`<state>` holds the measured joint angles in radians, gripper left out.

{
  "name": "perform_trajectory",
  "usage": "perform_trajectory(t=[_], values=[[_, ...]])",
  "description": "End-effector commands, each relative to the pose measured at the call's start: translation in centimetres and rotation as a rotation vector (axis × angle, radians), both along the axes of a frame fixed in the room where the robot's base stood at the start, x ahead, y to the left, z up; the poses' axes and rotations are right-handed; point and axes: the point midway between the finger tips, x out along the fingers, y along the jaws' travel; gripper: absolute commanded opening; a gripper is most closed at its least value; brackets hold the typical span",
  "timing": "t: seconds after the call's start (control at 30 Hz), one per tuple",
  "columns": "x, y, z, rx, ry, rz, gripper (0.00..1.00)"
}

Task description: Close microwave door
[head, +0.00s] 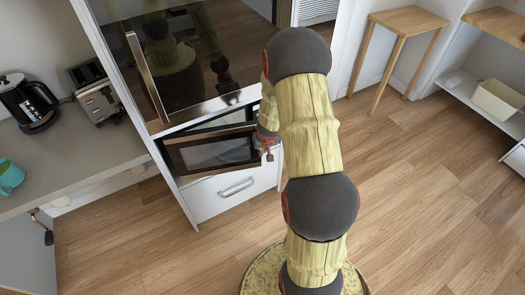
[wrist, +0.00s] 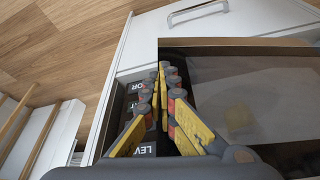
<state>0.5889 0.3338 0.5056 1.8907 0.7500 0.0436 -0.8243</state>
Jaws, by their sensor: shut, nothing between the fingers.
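The microwave door (head: 212,152) has a brown frame and a dark window, and sits in the tall white cabinet below the oven. It stands ajar, with a dark gap above it in the head view. In the wrist view the door (wrist: 250,95) fills the right side. My gripper (wrist: 162,68) is shut and empty, its fingertips beside the door's free edge, close to a dark panel (wrist: 142,105) with white lettering. I cannot tell whether they touch the door. In the head view my gripper (head: 268,150) is at the door's right end, partly hidden by my arm.
A white drawer (head: 235,190) with a metal handle is below the microwave. The oven (head: 190,60) is above it. A wooden stool (head: 405,22) stands at back right; the wooden floor at right is clear.

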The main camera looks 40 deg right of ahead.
Motion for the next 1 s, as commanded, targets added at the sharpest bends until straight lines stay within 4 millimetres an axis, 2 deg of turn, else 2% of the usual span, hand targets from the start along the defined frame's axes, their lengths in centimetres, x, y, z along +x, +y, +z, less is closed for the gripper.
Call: perform_trajectory(t=[0.23,0.37,1.0], values=[[0.0,0.0,0.0,0.0,0.0,0.001,0.0],[0.7,-0.5,0.0,0.0,-0.001,0.019,0.0],[8.5,-4.4,0.1,0.001,0.0,0.203,0.0]])
